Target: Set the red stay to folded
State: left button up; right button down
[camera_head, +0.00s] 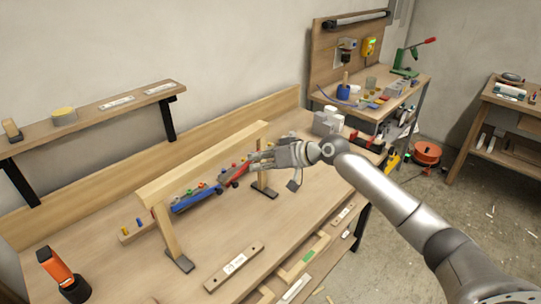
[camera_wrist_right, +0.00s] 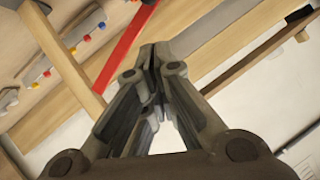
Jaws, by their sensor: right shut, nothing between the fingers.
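The red stay (camera_head: 234,174) is a narrow red bar behind the wooden frame on the bench, beside a blue bar (camera_head: 197,201). In the right wrist view the red stay (camera_wrist_right: 124,46) runs slantwise, just left of my fingertips. My right gripper (camera_head: 255,162) reaches in from the right near the frame's right post, close to the red stay. Its fingers are together and empty, as the right wrist view (camera_wrist_right: 154,50) also shows. I cannot tell whether they touch the stay. Part of the stay is hidden in the head view. My left gripper is not in view.
The wooden frame (camera_head: 205,163) spans the bench on two posts. A strip with several coloured pegs (camera_wrist_right: 72,50) lies behind it. An orange and black object (camera_head: 62,274) stands at the front left, and a labelled block (camera_head: 234,266) lies in front. A wall shelf (camera_head: 90,122) hangs at left.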

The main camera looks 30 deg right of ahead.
aim_at(234, 178)
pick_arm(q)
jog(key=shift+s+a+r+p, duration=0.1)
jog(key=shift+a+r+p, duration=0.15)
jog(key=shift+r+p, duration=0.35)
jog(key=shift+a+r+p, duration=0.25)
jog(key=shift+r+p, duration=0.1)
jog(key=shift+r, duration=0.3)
pick_arm(e)
jog(key=w+a+f, duration=0.2)
jog(key=a+f, duration=0.1)
jog(key=f, duration=0.1)
jog(key=shift+a+f, duration=0.25)
jog(key=shift+f, duration=0.15)
jog(key=shift+w, duration=0.1)
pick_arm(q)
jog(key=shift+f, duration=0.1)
pick_arm(e)
jog(key=shift+f+n+h, duration=0.3)
jog(key=shift+f+h, duration=0.1)
jog(key=shift+f, duration=0.05)
